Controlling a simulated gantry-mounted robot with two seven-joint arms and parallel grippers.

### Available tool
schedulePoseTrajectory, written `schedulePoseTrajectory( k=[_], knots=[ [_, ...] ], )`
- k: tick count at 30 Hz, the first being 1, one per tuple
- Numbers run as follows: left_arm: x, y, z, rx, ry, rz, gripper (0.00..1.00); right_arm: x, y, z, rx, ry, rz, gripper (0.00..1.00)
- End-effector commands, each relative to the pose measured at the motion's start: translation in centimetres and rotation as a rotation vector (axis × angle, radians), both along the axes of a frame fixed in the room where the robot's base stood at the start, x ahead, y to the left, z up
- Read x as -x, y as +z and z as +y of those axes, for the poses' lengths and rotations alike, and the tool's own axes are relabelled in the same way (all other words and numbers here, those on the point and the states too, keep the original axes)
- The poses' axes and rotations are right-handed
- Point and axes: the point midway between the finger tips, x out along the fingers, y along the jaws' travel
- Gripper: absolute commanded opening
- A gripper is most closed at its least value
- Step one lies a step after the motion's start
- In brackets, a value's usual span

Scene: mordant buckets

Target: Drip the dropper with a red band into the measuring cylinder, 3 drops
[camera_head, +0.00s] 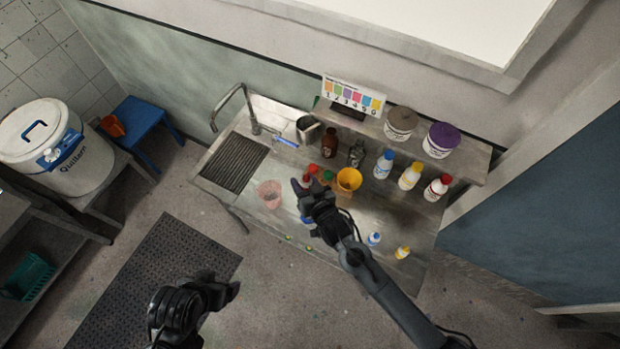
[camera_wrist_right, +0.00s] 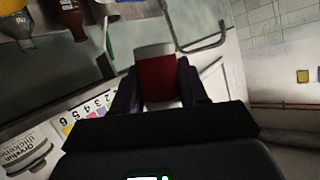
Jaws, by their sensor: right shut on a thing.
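My right gripper (camera_head: 303,188) is over the steel worktop, beside a pinkish see-through vessel (camera_head: 269,193) on its left. In the right wrist view its two dark fingers are shut on a red piece with a pale end (camera_wrist_right: 156,75), which looks like the dropper with a red band. The rest of the dropper is hidden, and no drop shows. I cannot tell whether the pinkish vessel is the measuring cylinder. My left gripper (camera_head: 232,291) is low over the floor, away from the worktop; its jaw opening is unclear.
On the worktop (camera_head: 385,215) stand a yellow cup (camera_head: 348,180), a brown bottle (camera_head: 329,143) and several white bottles with coloured caps. Small red (camera_head: 311,169) and green (camera_head: 328,176) things lie close behind my right gripper. The sink drainer (camera_head: 234,162) is at the left.

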Motion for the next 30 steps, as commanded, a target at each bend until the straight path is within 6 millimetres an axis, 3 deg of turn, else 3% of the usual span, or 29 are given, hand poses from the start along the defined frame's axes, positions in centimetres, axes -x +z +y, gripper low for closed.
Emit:
schedulePoseTrajectory(
  k=[3,17,30],
  knots=[
    [0.0,-1.9,-0.1,0.003,0.002,-0.002,0.86,0.3,-1.6,0.7,-0.137,0.000,0.055,0.08],
    [0.1,-8.5,0.0,0.002,0.002,0.003,0.86,1.4,-4.5,3.5,-0.658,0.001,0.259,0.08],
    [0.1,-14.5,0.2,-0.008,-0.005,0.001,0.86,1.8,-3.9,4.3,-1.212,0.002,0.476,0.08]
  ],
)
